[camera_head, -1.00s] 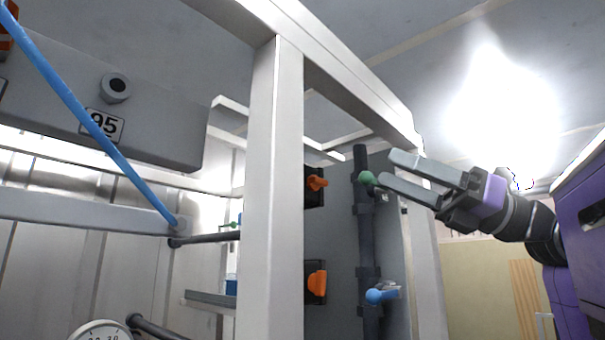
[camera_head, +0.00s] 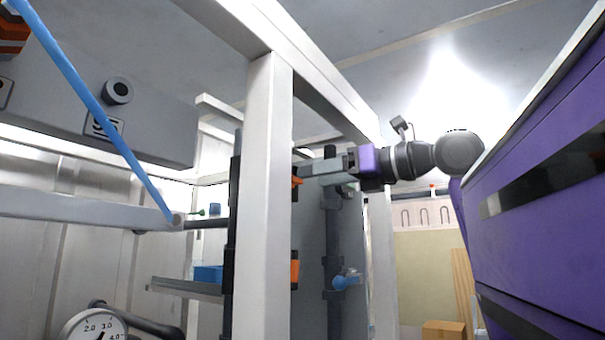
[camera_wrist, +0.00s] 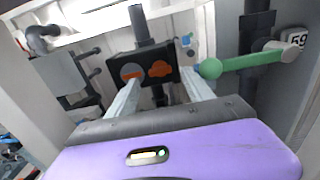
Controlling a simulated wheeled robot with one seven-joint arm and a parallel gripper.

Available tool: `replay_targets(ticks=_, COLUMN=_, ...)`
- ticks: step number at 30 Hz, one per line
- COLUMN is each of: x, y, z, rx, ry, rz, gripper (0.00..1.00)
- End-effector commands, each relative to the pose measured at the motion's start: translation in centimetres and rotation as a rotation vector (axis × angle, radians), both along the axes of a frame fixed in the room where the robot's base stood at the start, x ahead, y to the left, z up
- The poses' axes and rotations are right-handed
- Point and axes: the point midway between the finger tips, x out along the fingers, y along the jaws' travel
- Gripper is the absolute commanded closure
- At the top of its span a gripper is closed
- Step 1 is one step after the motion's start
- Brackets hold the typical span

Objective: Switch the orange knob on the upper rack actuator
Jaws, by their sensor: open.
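The upper rack actuator (camera_wrist: 146,78) is a black box on a dark pipe, ahead of my gripper (camera_wrist: 161,84) in the wrist view. Its orange knob (camera_wrist: 160,68) shows between the lines of my two fingers, right of an orange-and-grey round mark. My gripper is open and empty, with its fingers pointing at the actuator; contact cannot be told. In the head view my gripper (camera_head: 306,170) reaches in from the right behind the white post. Only a sliver of the upper orange knob (camera_head: 297,182) shows there, beside the fingertips.
A white frame post (camera_head: 263,200) stands close before the actuators. A lower orange knob (camera_head: 295,272) sits below. A green lever (camera_wrist: 240,62) is just right of my fingers in the wrist view. A blue-handled valve (camera_head: 345,281) sits on the pipe below my gripper.

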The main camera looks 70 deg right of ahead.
Motion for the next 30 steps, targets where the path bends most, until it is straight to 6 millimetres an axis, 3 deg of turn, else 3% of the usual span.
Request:
replay_targets(ticks=3, x=1.9, y=-0.4, z=0.2, rx=0.002, ry=0.001, rz=0.004, gripper=0.40)
replay_targets(ticks=9, x=3.7, y=-0.9, z=0.1, rx=0.001, ry=0.000, rz=0.002, gripper=0.40)
replay_targets(ticks=19, x=4.1, y=-1.0, z=0.0, rx=0.000, ry=0.000, rz=0.001, gripper=0.40)
replay_targets(ticks=28, x=4.1, y=-1.0, z=0.0, rx=0.000, ry=0.000, rz=0.001, gripper=0.97)
replay_targets(ticks=30, x=4.1, y=-1.0, z=0.0, rx=0.000, ry=-0.001, rz=0.001, gripper=1.00)
